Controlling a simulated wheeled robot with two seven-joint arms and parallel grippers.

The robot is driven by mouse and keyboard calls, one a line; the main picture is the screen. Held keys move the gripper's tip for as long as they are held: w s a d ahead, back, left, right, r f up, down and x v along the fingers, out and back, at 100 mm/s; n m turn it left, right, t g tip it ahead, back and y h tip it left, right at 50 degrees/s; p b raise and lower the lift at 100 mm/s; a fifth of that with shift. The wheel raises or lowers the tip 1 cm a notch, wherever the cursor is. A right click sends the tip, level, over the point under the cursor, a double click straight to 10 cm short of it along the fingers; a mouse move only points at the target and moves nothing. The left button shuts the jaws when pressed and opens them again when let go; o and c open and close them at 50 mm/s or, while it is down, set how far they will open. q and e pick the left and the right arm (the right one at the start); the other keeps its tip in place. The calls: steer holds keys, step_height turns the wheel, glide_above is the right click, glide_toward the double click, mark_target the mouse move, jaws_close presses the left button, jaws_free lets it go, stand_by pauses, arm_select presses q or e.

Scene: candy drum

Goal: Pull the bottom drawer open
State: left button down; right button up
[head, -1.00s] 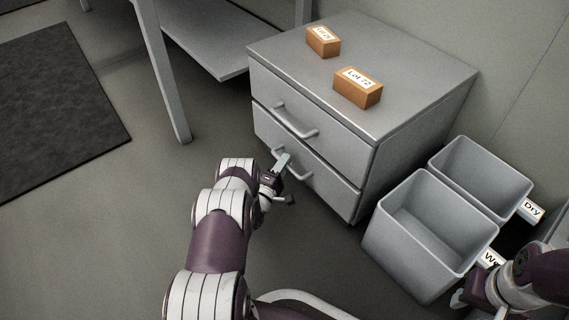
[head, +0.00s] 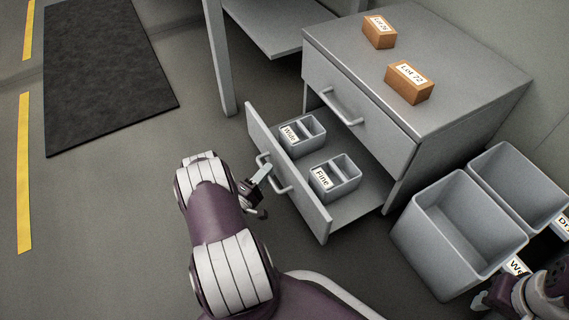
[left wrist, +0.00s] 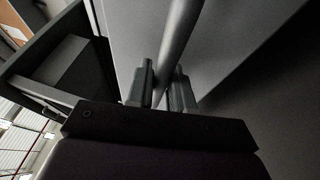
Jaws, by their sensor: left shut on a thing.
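The bottom drawer (head: 312,207) of the grey cabinet (head: 345,40) stands well out, its inside open to view. My left gripper (head: 265,177) is shut on the drawer's bar handle (head: 282,187). In the left wrist view the handle bar (left wrist: 180,35) runs between the two fingers (left wrist: 162,90). Inside the drawer sit two grey divided bins, one labelled Wide (head: 303,135) and one labelled Fine (head: 335,176). The top drawer (head: 350,110) is closed. My right gripper (head: 485,302) is at the lower right, partly in view, away from the drawer; its jaws are unclear.
Two brown Lot 72 boxes (head: 379,33) (head: 409,84) lie on the cabinet top. Two open grey bins (head: 452,235) (head: 520,185) stand to the right of the cabinet. A table leg (head: 220,60) stands behind left. A dark mat (head: 100,75) lies on the floor, which is clear at left.

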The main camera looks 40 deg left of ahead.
arm_select(q)
steer(key=s+a, duration=0.2)
steer(key=s, duration=0.4)
steer(key=shift+a, duration=0.25)
steer(key=c, duration=1.1)
jaws_free()
steer(key=s+f+p, duration=0.2)
steer(key=s, duration=1)
steer(key=shift+s+f+p, duration=0.2)
steer(key=shift+p, duration=0.1)
